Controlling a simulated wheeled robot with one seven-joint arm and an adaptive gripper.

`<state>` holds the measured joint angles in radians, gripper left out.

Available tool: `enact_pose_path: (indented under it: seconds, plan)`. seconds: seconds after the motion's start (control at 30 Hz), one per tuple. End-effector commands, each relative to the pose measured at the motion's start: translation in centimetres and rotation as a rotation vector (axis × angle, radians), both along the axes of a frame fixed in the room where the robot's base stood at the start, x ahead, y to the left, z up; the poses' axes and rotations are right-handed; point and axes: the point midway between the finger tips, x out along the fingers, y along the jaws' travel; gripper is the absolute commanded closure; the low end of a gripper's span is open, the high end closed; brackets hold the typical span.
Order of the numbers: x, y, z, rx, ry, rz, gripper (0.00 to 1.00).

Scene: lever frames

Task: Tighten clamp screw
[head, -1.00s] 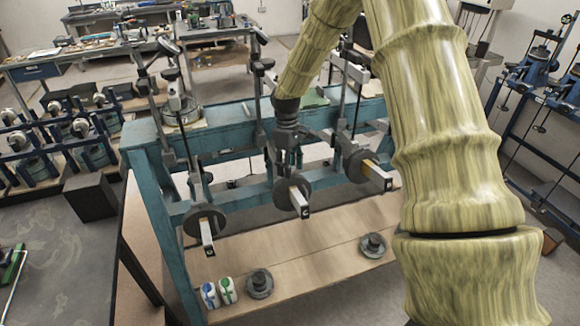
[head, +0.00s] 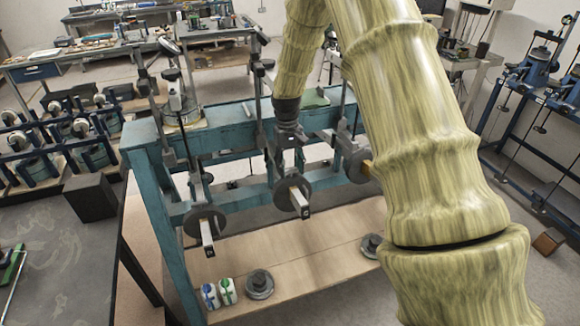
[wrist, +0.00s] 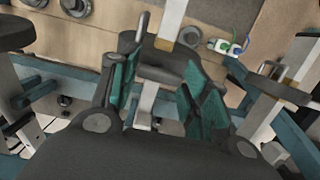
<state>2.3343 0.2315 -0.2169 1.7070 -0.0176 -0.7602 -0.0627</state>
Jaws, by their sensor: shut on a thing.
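My gripper (wrist: 160,75) is at the middle lever of the teal frame. In the wrist view its two green-padded fingers stand on either side of a dark weight (wrist: 163,66) and are shut on it. A pale metal lever bar (wrist: 172,18) runs through this weight. A small grey pin (wrist: 140,25), which may be the clamp screw, stands beside the left fingertip. In the head view the round dark weight (head: 292,194) shows on the middle lever below my gripper (head: 290,142). The exact finger contact is hidden there.
Similar weights sit on the left lever (head: 205,220) and right lever (head: 357,165), close on both sides. A wooden shelf (head: 315,262) below holds two small marked containers (head: 218,293) and a dark round weight (head: 259,284). Upright rods stand behind the levers.

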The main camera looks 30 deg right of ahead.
Motion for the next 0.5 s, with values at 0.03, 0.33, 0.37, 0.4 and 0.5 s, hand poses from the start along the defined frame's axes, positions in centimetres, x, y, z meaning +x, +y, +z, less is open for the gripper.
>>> enact_pose_path:
  seconds: [0.03,0.33,0.37,0.4,0.5]
  plan:
    - [-0.01,-0.01,-0.02,-0.001,0.000,-0.006,0.78]
    - [-0.02,-0.03,-0.03,-0.002,0.001,-0.014,0.78]
    - [-0.03,-0.02,-0.04,-0.002,0.001,-0.014,0.78]
    - [-0.03,-0.02,-0.04,-0.002,0.001,-0.013,0.78]
    - [-0.03,-0.03,-0.04,-0.002,0.001,-0.013,0.48]
